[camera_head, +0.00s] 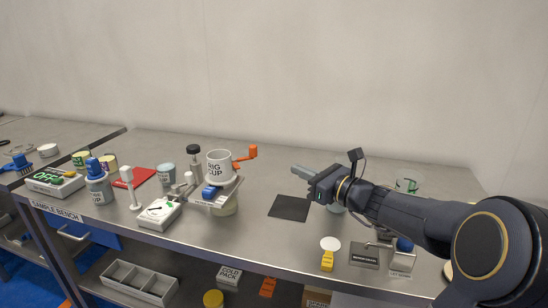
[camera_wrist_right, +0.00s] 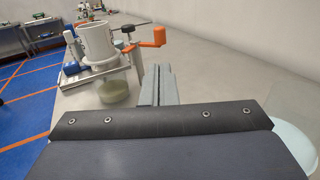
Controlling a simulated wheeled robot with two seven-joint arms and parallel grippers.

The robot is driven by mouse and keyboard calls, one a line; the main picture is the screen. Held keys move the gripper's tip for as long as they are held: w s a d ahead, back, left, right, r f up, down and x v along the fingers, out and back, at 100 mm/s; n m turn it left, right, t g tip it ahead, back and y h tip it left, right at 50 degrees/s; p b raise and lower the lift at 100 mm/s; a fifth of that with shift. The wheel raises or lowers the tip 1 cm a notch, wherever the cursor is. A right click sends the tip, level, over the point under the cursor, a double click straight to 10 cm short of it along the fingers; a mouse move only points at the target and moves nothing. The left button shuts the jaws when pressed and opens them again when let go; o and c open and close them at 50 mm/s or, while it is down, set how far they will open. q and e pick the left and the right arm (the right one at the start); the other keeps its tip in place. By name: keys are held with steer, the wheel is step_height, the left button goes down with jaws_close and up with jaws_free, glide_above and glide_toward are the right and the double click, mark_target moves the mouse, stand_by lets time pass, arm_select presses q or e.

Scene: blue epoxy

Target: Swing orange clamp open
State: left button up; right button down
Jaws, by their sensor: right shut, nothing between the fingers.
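The orange clamp (camera_head: 245,156) is a lever sticking out to the right of the white cup marked RIG CUP (camera_head: 219,165). In the right wrist view the clamp's orange grip (camera_wrist_right: 153,37) stands beside the same cup (camera_wrist_right: 94,42), above a metal bracket. My right gripper (camera_head: 298,171) comes in from the right, with its fingers pointing left toward the clamp. The gripper is shut and empty, and a clear gap separates its fingertips from the orange lever. Its closed grey fingers also show in the wrist view (camera_wrist_right: 157,84), just below the orange grip. My left gripper is out of view.
The cup's metal holder (camera_head: 217,200) is on the bench (camera_head: 240,238). A dark square mat (camera_head: 290,208) lies below my right gripper. A white device (camera_head: 159,213) and a red mat (camera_head: 138,178) are to the left. A yellow-tagged item (camera_head: 327,262) is near the front edge.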

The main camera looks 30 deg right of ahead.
steer(key=x, duration=1.3)
steer(key=shift+w+d, duration=0.3)
steer(key=shift+w, duration=0.2)
steer(key=shift+w+d, duration=0.3)
steer(key=shift+w, duration=0.2)
steer(key=shift+s, duration=0.1)
glide_toward(256, 151)
steer(key=shift+w+d, duration=0.45)
steer(key=shift+d, duration=0.1)
